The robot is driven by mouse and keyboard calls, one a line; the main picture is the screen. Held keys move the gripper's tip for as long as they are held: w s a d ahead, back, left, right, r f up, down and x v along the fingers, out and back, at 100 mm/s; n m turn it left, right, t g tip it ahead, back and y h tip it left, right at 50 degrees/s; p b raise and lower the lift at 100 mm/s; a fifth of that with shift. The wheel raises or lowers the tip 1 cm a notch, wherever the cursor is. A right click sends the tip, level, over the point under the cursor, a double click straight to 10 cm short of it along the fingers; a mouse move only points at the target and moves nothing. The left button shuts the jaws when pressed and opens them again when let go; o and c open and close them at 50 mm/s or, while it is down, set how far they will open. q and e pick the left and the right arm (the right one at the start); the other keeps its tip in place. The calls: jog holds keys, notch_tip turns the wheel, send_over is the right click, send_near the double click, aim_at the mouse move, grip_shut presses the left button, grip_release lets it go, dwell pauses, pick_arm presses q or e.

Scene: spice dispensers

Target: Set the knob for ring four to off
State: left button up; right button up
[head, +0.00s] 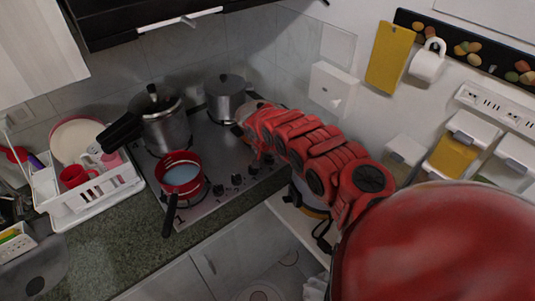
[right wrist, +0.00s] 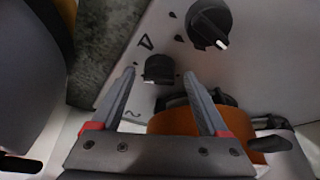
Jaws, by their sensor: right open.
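The cooktop (head: 205,155) has a row of dark knobs (head: 237,180) along its front edge. In the right wrist view, my right gripper (right wrist: 159,73) is open and empty. A black knob (right wrist: 160,69) shows between its fingertips; I cannot tell whether they touch it. Another black knob (right wrist: 210,24) with a white mark sits beyond, up and to the right.
A red pot (head: 181,178) with its handle overhanging the front, a pressure cooker (head: 165,125) and a grey pot (head: 226,98) stand on the cooktop. A white dish rack (head: 92,200) is at left. An orange round object (right wrist: 175,121) lies under the right finger.

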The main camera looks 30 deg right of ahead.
jog(key=shift+s+r, duration=0.1)
jog(key=shift+c, duration=0.3)
grip_shut()
